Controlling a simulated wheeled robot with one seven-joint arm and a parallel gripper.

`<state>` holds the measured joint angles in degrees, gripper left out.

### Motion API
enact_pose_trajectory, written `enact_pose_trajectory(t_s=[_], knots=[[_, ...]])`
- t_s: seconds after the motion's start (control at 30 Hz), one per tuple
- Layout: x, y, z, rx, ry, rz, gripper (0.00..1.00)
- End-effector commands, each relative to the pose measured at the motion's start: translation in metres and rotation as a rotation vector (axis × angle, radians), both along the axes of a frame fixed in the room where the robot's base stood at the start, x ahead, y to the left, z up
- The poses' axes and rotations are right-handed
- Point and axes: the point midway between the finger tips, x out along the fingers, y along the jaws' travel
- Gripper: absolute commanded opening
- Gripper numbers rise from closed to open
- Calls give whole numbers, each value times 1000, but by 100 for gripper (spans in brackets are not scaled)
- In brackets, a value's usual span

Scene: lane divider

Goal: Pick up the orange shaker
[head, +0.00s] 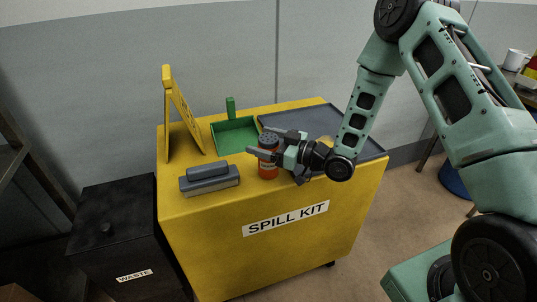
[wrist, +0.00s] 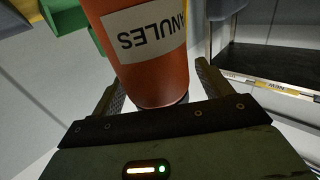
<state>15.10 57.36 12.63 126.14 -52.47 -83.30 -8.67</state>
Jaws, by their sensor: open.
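The orange shaker (head: 268,168) stands upright on top of the yellow spill kit cart (head: 190,230), with a dark grey perforated lid. In the wrist view the shaker (wrist: 155,75) fills the upper middle, with a white label ending in "NULES" that appears upside down. My gripper (head: 266,146) reaches in from the right in the head view, its fingers spread around the shaker. In the wrist view the fingers of my gripper (wrist: 155,90) lie on either side of the shaker's body. They are open, and a gap shows at least on the right. Part of the shaker is hidden behind a finger in the head view.
A grey brush-like block (head: 209,180) lies left of the shaker. A green dustpan-like tray (head: 234,138) and a yellow folding sign (head: 180,112) stand behind. A grey tray (head: 350,135) lies to the right, partly behind my arm. A black waste bin (head: 120,230) stands left of the cart.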

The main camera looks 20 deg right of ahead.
Motion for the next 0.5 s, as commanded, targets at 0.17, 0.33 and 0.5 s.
enact_pose_trajectory(t_s=[0.17, 0.33, 0.5], knots=[[5, 5, 0, -1, 1, -1, 78], [5, 5, 0, -1, 1, -1, 73], [5, 5, 0, -1, 1, -1, 25]])
